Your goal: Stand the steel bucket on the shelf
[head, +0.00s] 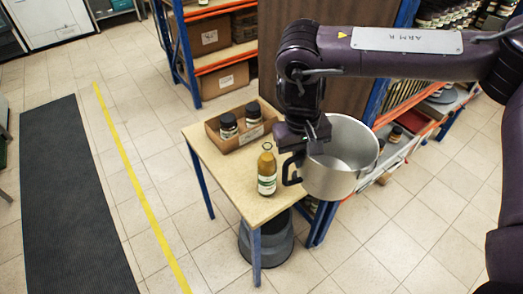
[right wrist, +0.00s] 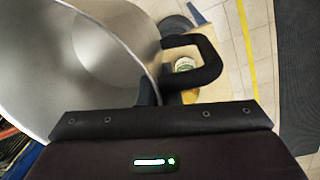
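The steel bucket (head: 335,178) is a wide, open, empty metal vessel with a black loop handle. It hangs in the air beside the small table's right edge, roughly upright. My right gripper (head: 316,140) is at its rim on the handle side and appears shut on it. In the right wrist view the bucket (right wrist: 90,60) fills the left, with its handle (right wrist: 205,60) in the middle; the fingertips are mostly hidden. A blue-and-orange shelf unit (head: 408,105) with jars stands behind on the right. My left gripper is not in view.
The small table (head: 215,165) bears a sauce bottle (head: 267,172) close to the bucket's handle and a cardboard tray (head: 245,140) with dark-lidded jars. A grey round stool or bin (head: 275,240) is under it. Another shelf (head: 225,65) holds boxes. Floor at front right is clear.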

